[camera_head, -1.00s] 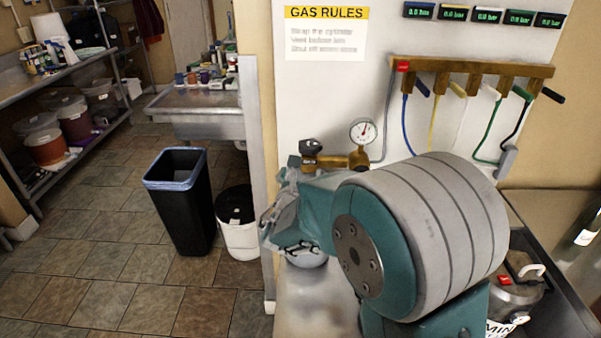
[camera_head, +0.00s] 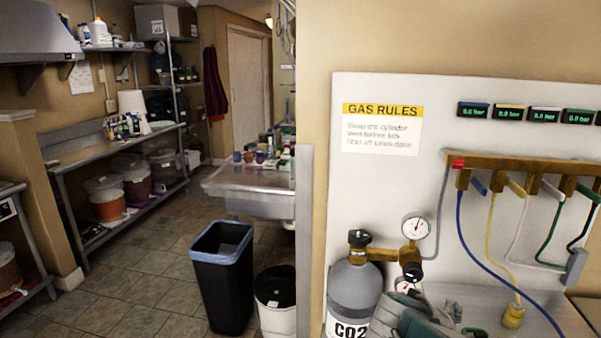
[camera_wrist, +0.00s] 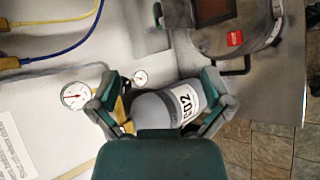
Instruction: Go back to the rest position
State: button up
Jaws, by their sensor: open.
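My gripper (camera_wrist: 160,88) shows in the wrist view with its two teal and grey fingers spread wide and nothing held. A grey cylinder marked CO2 (camera_wrist: 165,108) appears between and beyond the fingers; whether they touch it I cannot tell. In the head view, a teal part of my arm shows at the bottom edge, in front of the gas panel. The CO2 cylinder (camera_head: 352,292) stands upright just left of it, with a brass regulator and round gauge (camera_head: 415,228) at its top. The gauge also shows in the wrist view (camera_wrist: 75,96).
The gas panel (camera_head: 400,185) carries a manifold (camera_head: 525,172) with coloured hoses hanging down. A black bin (camera_head: 222,285) and a white bucket (camera_head: 276,312) stand left of the wall edge. Tiled floor (camera_head: 140,270) is open farther left. A metal pot (camera_wrist: 235,35) shows in the wrist view.

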jog(key=s+a+m+y, duration=0.9)
jog(key=s+m, duration=0.1)
jog(key=s, duration=0.1)
jog(key=shift+s+a+f+m, duration=0.3)
jog(key=shift+a+f+m, duration=0.1)
dwell(0.3)
